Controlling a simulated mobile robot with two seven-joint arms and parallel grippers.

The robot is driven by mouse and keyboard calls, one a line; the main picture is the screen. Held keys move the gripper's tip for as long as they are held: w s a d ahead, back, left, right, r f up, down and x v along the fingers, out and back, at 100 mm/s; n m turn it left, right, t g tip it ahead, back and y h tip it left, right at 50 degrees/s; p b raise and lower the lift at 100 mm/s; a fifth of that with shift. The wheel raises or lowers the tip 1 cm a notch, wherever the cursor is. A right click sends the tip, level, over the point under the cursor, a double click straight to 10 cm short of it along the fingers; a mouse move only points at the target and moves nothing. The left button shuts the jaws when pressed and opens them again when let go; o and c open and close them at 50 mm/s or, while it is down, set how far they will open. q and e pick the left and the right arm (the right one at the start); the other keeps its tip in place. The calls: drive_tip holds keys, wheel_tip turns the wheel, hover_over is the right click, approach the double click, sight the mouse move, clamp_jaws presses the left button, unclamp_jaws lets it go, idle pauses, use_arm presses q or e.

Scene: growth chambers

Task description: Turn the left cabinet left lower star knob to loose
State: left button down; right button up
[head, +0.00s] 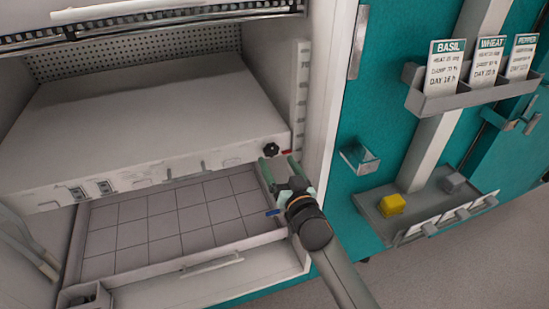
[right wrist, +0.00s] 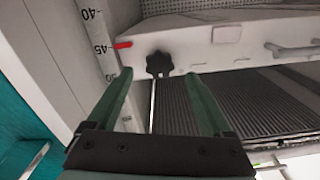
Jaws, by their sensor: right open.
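A black star knob (head: 271,150) sits on the front face of the white shelf unit (head: 150,110) in the open cabinet, at the right end of that face. In the right wrist view the knob (right wrist: 159,64) shows just beyond and between the fingertips. A red tab (head: 287,152) is right beside it; the tab (right wrist: 123,45) also shows in the right wrist view. My right gripper (head: 278,168) is open and empty, its green fingers pointing at the knob from just below, with no clear contact. My left gripper is not in view. No other star knob is seen.
A ruled upright (head: 300,95) stands close to the right of the knob. Below the shelf unit is a tiled tray (head: 170,215) with a blue tab (head: 272,213) near its right edge. A card holder (head: 470,95) and a ledge with a yellow block (head: 392,204) are at the right.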

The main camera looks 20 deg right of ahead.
sight(272, 152)
drive_tip(key=shift+w, duration=1.75)
drive_tip(key=shift+c, duration=0.2)
clamp_jaws()
